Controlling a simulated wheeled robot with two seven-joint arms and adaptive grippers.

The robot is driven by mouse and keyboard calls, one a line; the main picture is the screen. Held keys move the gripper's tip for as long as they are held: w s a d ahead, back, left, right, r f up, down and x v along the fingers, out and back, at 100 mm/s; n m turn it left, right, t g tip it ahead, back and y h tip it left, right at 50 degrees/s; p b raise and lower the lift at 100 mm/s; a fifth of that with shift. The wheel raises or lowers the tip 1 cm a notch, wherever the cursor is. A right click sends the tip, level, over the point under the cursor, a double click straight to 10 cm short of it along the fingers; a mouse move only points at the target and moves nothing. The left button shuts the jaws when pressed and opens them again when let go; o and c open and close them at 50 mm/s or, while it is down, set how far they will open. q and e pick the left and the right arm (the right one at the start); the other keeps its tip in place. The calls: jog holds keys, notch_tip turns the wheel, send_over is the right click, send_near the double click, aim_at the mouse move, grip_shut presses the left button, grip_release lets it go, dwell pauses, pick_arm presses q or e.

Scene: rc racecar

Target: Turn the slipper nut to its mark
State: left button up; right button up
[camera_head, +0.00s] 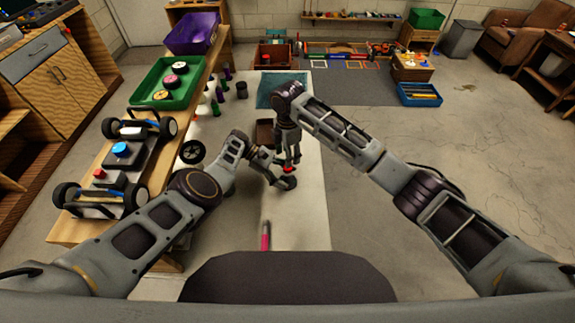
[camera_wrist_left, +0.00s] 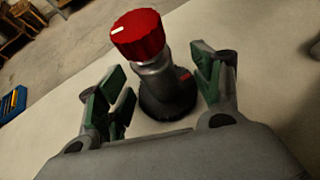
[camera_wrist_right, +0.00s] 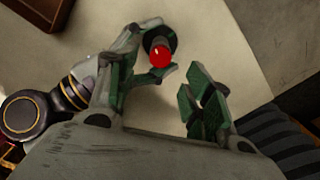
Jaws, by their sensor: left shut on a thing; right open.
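The red slipper nut (camera_wrist_left: 138,35) is a ribbed knob with a white line, on top of a grey post. The post rises from a round black base (camera_wrist_left: 167,97) with a red mark (camera_wrist_left: 186,76) at its side. My left gripper (camera_wrist_left: 160,80) is shut on the post, below the nut, with green-padded fingers on either side. In the right wrist view the nut (camera_wrist_right: 160,56) is seen from above, between the left gripper's fingers. My right gripper (camera_wrist_right: 162,92) is open, its fingers short of the nut. In the head view it points down above the nut (camera_head: 288,169).
A dark brown tray (camera_head: 265,134) lies just behind the grippers. A pink-handled tool (camera_head: 265,236) lies near the front. The white table (camera_head: 311,205) is clear to the right.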

jog(key=shift+f, duration=3.2)
jog(key=c, duration=1.1)
jog(key=shift+o, duration=0.2)
